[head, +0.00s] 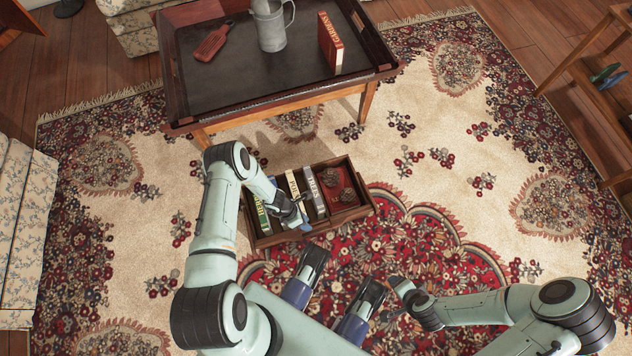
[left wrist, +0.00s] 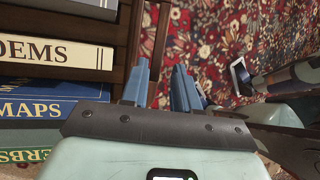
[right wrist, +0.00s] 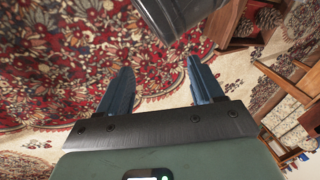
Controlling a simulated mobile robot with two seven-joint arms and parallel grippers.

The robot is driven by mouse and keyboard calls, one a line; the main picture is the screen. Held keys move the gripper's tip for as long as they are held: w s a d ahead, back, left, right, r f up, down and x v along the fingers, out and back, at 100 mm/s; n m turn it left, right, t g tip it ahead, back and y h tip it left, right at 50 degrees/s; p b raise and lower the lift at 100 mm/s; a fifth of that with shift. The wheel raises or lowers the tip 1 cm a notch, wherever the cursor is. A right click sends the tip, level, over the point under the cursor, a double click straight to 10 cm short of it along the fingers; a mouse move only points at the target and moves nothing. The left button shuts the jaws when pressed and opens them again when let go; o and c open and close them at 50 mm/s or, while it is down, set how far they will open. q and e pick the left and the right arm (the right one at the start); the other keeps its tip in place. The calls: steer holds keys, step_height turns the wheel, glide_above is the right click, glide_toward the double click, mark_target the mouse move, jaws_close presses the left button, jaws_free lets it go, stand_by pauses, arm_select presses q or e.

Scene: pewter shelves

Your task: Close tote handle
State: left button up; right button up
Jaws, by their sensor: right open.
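The tote is a dark wooden open box (head: 345,216) on the rug, holding several books and pinecones. My left gripper (head: 300,216) is at its near side, beside the books. In the left wrist view, the gripper's two blue fingers (left wrist: 161,88) stand either side of a narrow dark wooden bar (left wrist: 159,45), which looks like the tote's handle and fills the gap between them. The handle's full shape is hidden in the head view. My right gripper (right wrist: 155,88) is open and empty above the rug, apart from the tote.
A low table (head: 240,75) beyond the tote carries a metal pitcher (head: 270,25), a red book (head: 330,45) and a brown paddle-shaped item (head: 211,43). A patterned sofa (head: 22,220) is at left and a wooden shelf (head: 590,85) at right. The rug right of the tote is clear.

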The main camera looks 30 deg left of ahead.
mark_target(316, 230)
arm_select(q)
steer(key=b+x, duration=0.1)
steer(key=x, duration=0.3)
steer(key=shift+f, duration=0.15)
steer(key=b+x, duration=0.1)
steer(key=x, duration=0.2)
steer(key=shift+w+d+f, duration=0.1)
steer(key=shift+f, duration=0.05)
steer(key=shift+w+d+f, duration=0.1)
steer(key=shift+d+f, duration=0.1)
steer(key=shift+f, duration=0.1)
arm_select(e)
steer(key=shift+g, duration=0.3)
steer(key=f, duration=0.1)
steer(key=d+f, duration=0.1)
steer(key=f, duration=0.2)
steer(key=shift+s+d+f, duration=0.15)
steer(key=shift+s+d, duration=0.1)
steer(key=shift+d, duration=0.05)
arm_select(q)
jaws_close()
